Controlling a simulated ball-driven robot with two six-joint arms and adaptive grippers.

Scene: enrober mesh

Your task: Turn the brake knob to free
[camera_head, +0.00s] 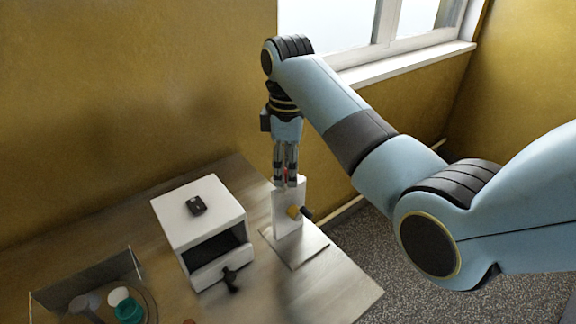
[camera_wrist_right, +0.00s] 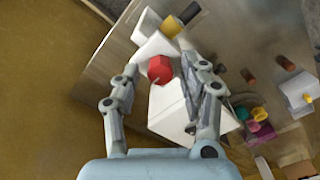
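A white upright post (camera_head: 289,208) stands on a flat metal plate (camera_head: 296,246) near the table's right side. A red faceted knob (camera_wrist_right: 159,69) shows in the wrist view, and a bit of red shows at the post's top in the head view. A yellow and black knob (camera_head: 298,212) sticks out of the post's side. No label tells which is the brake knob. My right gripper (camera_head: 286,182) points down at the post's top. In the wrist view its open fingers (camera_wrist_right: 158,72) stand either side of the red knob with gaps. My left gripper is not in view.
A white box (camera_head: 208,215) with an open front and a black crank (camera_head: 231,279) stands left of the post, a small black item (camera_head: 195,205) on top. A tray with a teal jar (camera_head: 128,311) is at lower left. The wall and window are behind.

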